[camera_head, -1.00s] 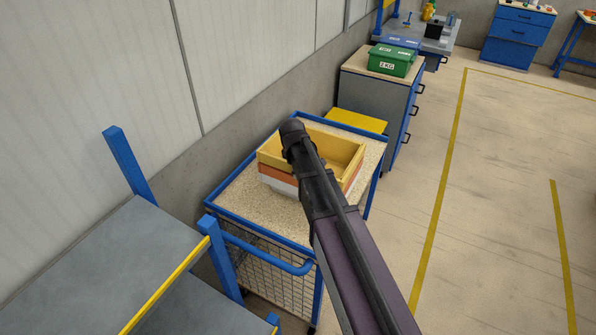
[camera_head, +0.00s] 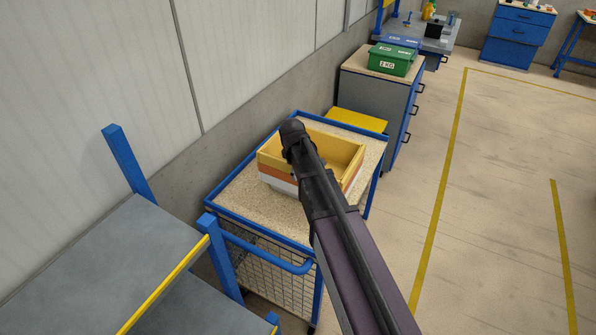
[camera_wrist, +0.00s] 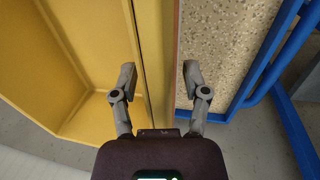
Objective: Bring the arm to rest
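My arm reaches up from the bottom of the head view over a blue-framed cart and hides part of the crates there. The crate's right edge runs between the two fingers in that view. Whether a finger touches it I cannot tell.
The cart (camera_head: 240,205) has a speckled top and a mesh side. A grey shelf (camera_head: 110,245) with a yellow edge stands at lower left. Behind the cart is a grey cabinet (camera_head: 370,95) bearing a green box (camera_head: 390,60). The floor (camera_head: 500,180) at right is clear.

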